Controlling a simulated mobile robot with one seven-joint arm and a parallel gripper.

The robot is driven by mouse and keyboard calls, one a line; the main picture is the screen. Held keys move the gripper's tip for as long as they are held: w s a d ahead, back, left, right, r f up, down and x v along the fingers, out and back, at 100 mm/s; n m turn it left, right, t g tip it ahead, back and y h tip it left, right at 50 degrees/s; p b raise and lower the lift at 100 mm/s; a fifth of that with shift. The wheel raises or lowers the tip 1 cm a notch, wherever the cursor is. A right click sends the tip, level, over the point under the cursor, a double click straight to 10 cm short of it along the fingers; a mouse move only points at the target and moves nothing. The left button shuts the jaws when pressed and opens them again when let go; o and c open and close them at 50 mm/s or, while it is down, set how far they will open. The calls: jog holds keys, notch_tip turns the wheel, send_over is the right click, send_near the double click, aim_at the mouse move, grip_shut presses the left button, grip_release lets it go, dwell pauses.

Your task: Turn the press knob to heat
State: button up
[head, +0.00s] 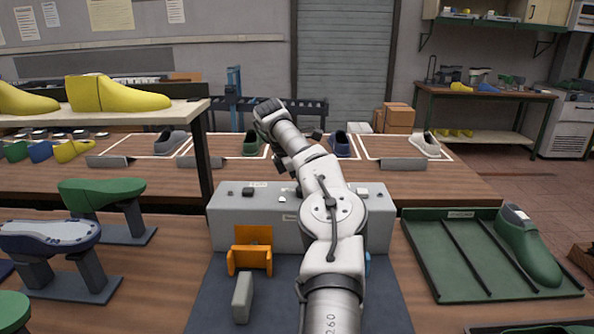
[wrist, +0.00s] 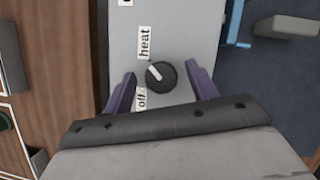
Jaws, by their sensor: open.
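The press (head: 232,222) is a long grey box on the near bench in the head view, partly hidden by my arm. In the wrist view its top (wrist: 185,25) carries a round dark knob (wrist: 165,80) with a white pointer mark. The pointer aims to the upper left, between the "heat" label (wrist: 145,42) and the "off" label (wrist: 141,98). My gripper (wrist: 160,76) is open, its two purple fingers on either side of the knob with gaps visible. Whether the fingers reach down to knob height I cannot tell. The knob is not visible in the head view.
An orange holder (head: 250,260) and a grey block (head: 242,298) stand before the press. A blue part (wrist: 237,22) sits beside it. Green-topped stands (head: 102,192) are at left, a green tray (head: 440,280) with a green last (head: 527,250) at right.

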jog(key=p+v, duration=0.3)
jog(key=v, duration=1)
jog(key=shift+r, duration=0.25)
jog(key=shift+f, duration=0.1)
